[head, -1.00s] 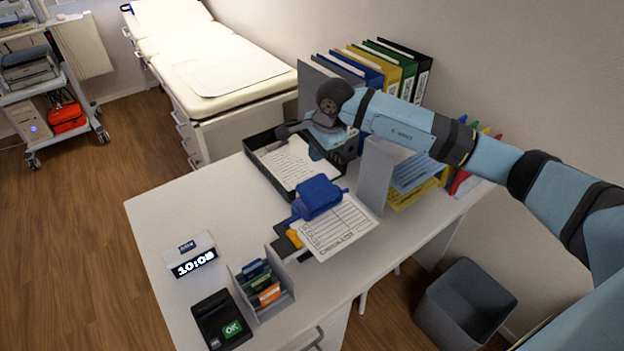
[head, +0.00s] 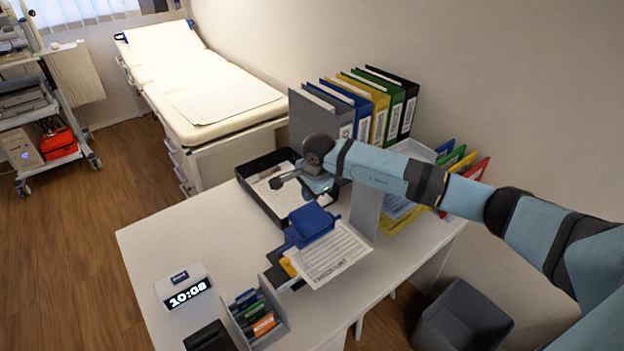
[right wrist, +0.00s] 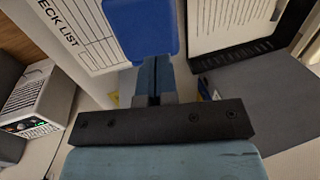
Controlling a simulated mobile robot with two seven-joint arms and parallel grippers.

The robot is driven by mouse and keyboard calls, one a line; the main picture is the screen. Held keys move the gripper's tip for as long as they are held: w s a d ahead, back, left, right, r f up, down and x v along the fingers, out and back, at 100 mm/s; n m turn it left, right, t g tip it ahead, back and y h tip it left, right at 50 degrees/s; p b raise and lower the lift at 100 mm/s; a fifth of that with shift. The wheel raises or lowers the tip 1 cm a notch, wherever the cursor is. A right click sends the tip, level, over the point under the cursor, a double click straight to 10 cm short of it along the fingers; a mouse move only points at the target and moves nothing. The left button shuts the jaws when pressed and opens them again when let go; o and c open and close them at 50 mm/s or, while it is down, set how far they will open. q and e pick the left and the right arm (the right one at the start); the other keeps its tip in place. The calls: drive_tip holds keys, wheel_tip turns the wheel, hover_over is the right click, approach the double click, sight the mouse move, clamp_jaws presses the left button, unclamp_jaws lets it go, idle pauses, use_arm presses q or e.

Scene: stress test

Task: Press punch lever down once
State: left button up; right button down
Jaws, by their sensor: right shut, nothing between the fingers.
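The blue hole punch (head: 310,222) stands on the white desk with a printed checklist sheet (head: 332,258) at its front. Its broad blue lever looks raised. My right gripper (head: 283,181) is low over the black paper tray, just behind the punch in the head view. In the right wrist view, my right gripper (right wrist: 154,66) has its fingers together and empty, with the tips at the near edge of the blue lever (right wrist: 142,28). I cannot tell whether they touch it. The checklist (right wrist: 75,30) shows beside the lever. My left gripper is not in view.
The black paper tray (head: 252,196) and a row of binders (head: 380,105) stand behind the punch. A digital clock (head: 184,288), a pen holder (head: 275,340) and a dark device (head: 208,337) stand towards the front.

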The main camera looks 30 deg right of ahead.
sight(304, 209)
drive_tip(key=p+x, duration=0.1)
drive_tip(key=x, duration=0.5)
drive_tip(key=shift+w+f, duration=0.1)
drive_tip(key=shift+f, duration=0.1)
drive_tip(key=w+f+g+b, duration=0.1)
drive_tip(key=g+b, duration=0.1)
drive_tip(key=shift+a+f+b, duration=0.1)
drive_tip(key=shift+f+b, duration=0.05)
drive_tip(key=shift+b, duration=0.2)
drive_tip(key=shift+w+g, duration=0.1)
drive_tip(key=shift+g, duration=0.5)
